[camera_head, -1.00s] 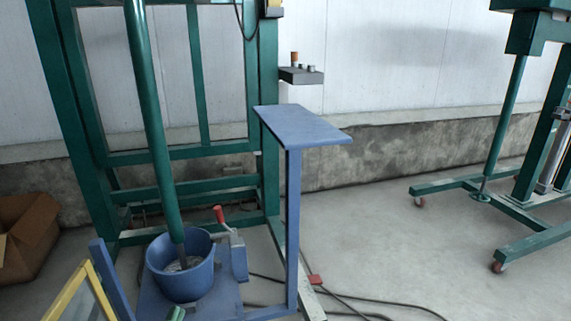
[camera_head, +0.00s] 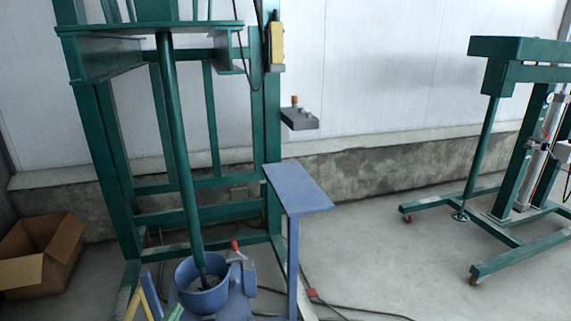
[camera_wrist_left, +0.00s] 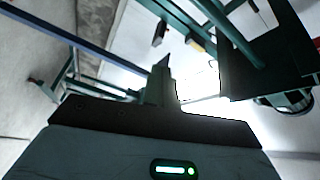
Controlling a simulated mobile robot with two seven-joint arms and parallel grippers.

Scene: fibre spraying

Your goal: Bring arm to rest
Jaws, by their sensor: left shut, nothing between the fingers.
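My left gripper (camera_wrist_left: 163,72) shows in the left wrist view. Its fingers rise from the wide dark palm, closed together and empty. Nothing touches them, and open room lies around the tips. I cannot make out the left gripper clearly in the head view. My right gripper is in neither view.
A green press frame (camera_head: 266,140) stands at left, its long rod (camera_head: 183,170) reaching into a blue pot (camera_head: 202,292). A blue stand (camera_head: 300,188) is beside it, a cardboard box (camera_head: 40,255) at far left, and another green frame (camera_head: 500,75) at right. Cables cross otherwise clear floor.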

